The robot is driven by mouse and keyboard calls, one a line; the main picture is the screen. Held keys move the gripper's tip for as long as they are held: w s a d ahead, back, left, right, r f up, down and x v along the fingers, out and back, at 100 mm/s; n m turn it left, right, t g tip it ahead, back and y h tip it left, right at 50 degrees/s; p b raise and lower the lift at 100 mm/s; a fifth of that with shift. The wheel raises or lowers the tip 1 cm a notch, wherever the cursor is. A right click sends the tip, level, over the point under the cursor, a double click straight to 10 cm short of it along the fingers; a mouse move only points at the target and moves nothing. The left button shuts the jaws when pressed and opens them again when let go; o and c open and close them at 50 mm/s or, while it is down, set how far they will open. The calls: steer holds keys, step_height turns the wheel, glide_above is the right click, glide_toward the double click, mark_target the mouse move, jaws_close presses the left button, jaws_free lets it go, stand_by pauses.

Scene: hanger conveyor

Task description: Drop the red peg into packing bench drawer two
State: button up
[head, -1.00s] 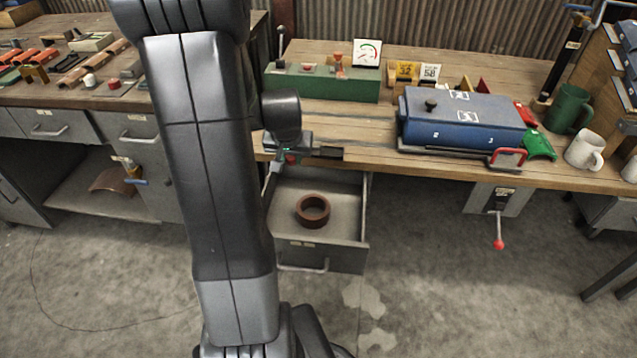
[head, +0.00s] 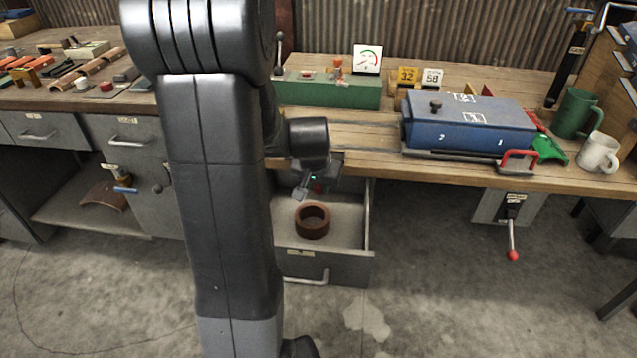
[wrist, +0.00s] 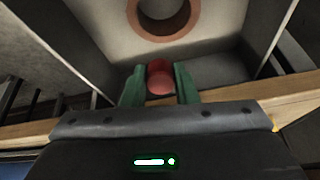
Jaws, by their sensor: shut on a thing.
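The red peg (wrist: 159,77) is gripped between the green fingers of my gripper (wrist: 159,84) in the wrist view. In the head view my gripper (head: 316,187) hangs over the back part of an open drawer (head: 345,267) under the bench; only a small bit of red shows there. The drawer holds a brown ring (head: 312,221), which also shows in the wrist view (wrist: 190,27). The peg appears above the drawer's floor, on the bench side of the ring. The drawer's label is too small to read.
The wooden bench top (head: 400,168) overhangs the drawer's back close to my gripper. A blue box (head: 470,125), a green unit (head: 330,94), and green (head: 576,113) and white (head: 598,152) mugs stand on it. A red-knobbed lever (head: 512,240) hangs at right.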

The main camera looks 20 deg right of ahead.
steer(key=shift+f, duration=0.25)
steer(key=o, duration=1)
steer(key=p+v, duration=0.3)
steer(key=v, duration=1)
steer(key=shift+s+r, duration=0.15)
steer(key=shift+r, duration=0.2)
